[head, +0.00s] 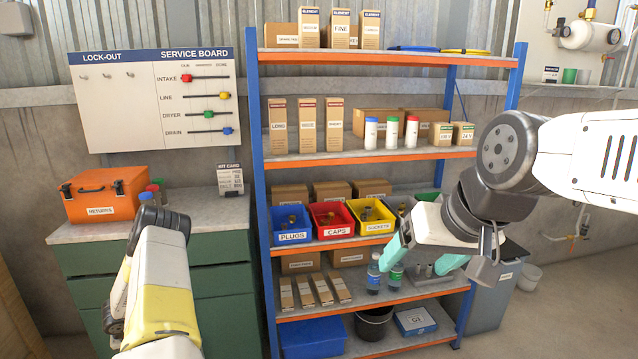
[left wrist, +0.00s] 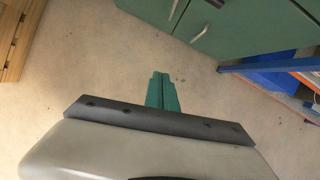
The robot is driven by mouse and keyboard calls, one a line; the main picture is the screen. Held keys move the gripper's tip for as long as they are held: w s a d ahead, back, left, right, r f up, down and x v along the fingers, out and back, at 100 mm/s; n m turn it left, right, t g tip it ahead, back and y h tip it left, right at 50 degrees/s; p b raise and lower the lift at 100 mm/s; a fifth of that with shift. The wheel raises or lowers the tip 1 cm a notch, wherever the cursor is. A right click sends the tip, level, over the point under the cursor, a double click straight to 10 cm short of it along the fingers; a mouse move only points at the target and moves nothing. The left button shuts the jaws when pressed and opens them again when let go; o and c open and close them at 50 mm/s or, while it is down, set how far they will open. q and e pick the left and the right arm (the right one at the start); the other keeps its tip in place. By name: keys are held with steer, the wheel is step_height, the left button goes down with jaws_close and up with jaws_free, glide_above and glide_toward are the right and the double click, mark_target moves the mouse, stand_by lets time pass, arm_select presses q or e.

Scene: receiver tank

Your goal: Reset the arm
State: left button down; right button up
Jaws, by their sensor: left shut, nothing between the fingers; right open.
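My right gripper (head: 415,266) is in front of the shelf's lower right part. Its two teal fingers are spread apart with nothing held between them. Small bottles, one with a blue label (head: 374,274) and one with a green label (head: 396,277), stand on the shelf behind the fingers. My left arm comes in at the lower left in front of the green cabinet; its gripper is hidden in the head view. In the left wrist view, my left gripper (left wrist: 161,92) shows its teal fingers together and empty, above the bare floor.
The blue-and-orange shelf (head: 420,153) holds boxes, bottles and part bins. An orange case (head: 104,193) and a kit card (head: 230,178) stand on the green cabinet (head: 218,275). A grey bin (head: 490,298) stands right of the shelf. The left wrist view shows clear floor (left wrist: 75,80).

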arm_select(q)
steer(key=w+d+r+n+t+y, duration=0.1)
steer(key=w+r+n, duration=0.35)
steer(key=r, duration=0.65)
steer(key=w+d+r+n+t+y, duration=0.1)
steer(key=w+d+r+n, duration=0.3)
steer(key=r, duration=0.8)
steer(key=s+d+r+n, duration=0.3)
steer(key=d+r+n, duration=0.3)
steer(key=r, duration=0.4)
steer(key=s+d+r+n, duration=0.3)
steer(key=d+r+n, duration=0.4)
steer(key=r, duration=0.4)
steer(key=s+d+r+n+h, duration=0.3)
steer(key=s+d+r+n, duration=0.1)
steer(key=s+d, duration=0.8)
steer(key=s+d+r+n+h, duration=0.3)
steer(key=s+d+r+n, duration=0.1)
steer(key=s+d, duration=0.9)
steer(key=shift+s+d+r+n, duration=0.15)
steer(key=shift+s+r+n, duration=0.2)
steer(key=shift+w, duration=0.1)
